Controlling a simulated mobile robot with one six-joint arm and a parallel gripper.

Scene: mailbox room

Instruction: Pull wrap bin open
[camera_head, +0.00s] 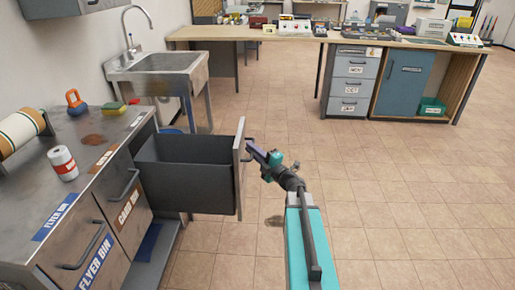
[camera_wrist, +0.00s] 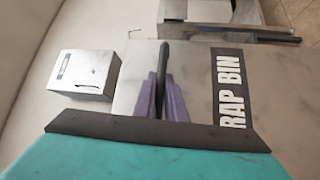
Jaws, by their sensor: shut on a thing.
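The wrap bin (camera_head: 188,178) is a dark grey drawer, pulled well out of the metal counter, with its open inside facing up. Its front panel (camera_head: 239,172) shows edge-on. In the wrist view the panel carries a black label (camera_wrist: 231,88) of which "RAP BIN" can be read. My gripper (camera_head: 251,148) is at the outer side of the panel, near its top. In the wrist view its purple fingers (camera_wrist: 161,98) are shut on the dark bar handle (camera_wrist: 163,62) of the bin.
The counter (camera_head: 112,123) at left has a shut card bin (camera_head: 128,196) and flyer bin (camera_head: 84,250). A tape roll, paper roll, kettlebell and sponge lie on top. A metal sink (camera_head: 158,74) stands behind the open bin. The tiled floor (camera_head: 400,190) to the right is clear.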

